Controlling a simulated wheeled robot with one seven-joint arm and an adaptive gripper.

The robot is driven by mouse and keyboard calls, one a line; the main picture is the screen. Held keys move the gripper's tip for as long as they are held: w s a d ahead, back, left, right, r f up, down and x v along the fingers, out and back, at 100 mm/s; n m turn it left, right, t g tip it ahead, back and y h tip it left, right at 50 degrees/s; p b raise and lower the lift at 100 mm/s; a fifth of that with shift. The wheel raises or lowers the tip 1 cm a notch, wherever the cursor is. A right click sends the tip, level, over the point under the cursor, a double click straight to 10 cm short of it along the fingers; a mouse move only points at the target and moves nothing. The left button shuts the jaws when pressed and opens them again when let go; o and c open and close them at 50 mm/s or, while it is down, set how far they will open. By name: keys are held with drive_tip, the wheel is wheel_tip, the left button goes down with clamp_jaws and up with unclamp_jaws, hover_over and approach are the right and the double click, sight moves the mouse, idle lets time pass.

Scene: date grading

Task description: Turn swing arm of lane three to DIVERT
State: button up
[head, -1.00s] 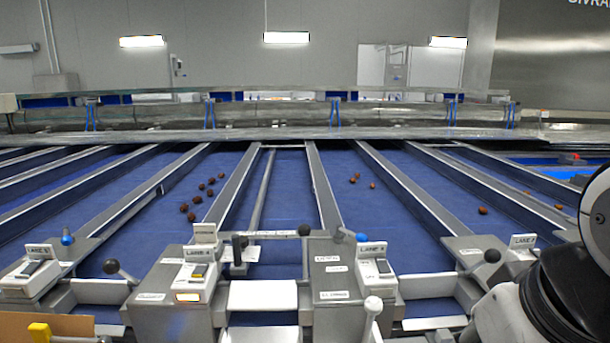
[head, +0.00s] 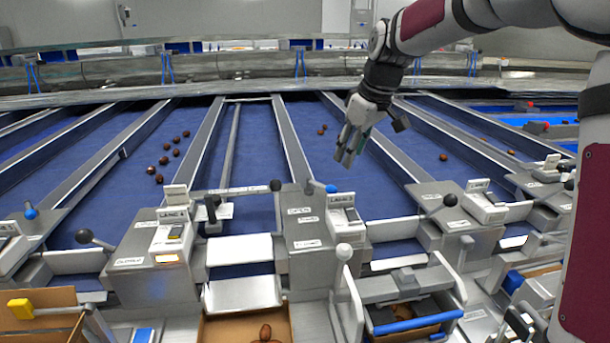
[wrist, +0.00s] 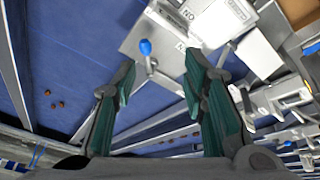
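A lane box with a small label that seems to read LANE 3 (head: 340,201) stands right of centre in the head view. A blue knob (head: 331,188) on a short lever is beside it; a blue knob (wrist: 145,47) on a metal lever also shows in the wrist view, ahead of my fingers. The lever's position marks are too small to read. My gripper (head: 346,148) hangs above the blue belt, behind and above that box.
A black-knobbed lever (head: 275,185) is left of the blue knob. A white-knobbed lever (head: 343,252) rises in front. The box of the lane to the left (head: 173,236) has a lit orange lamp. Brown dates (head: 165,160) lie on the belts. Metal rails (head: 293,140) divide the lanes.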

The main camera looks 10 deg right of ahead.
approach(333, 187)
drive_tip(key=shift+n+y, duration=0.4)
drive_tip(key=x, duration=0.3)
drive_tip(key=p+x, duration=0.1)
drive_tip(key=x, duration=0.5)
drive_tip(key=shift+d, duration=0.35)
clamp_jaws()
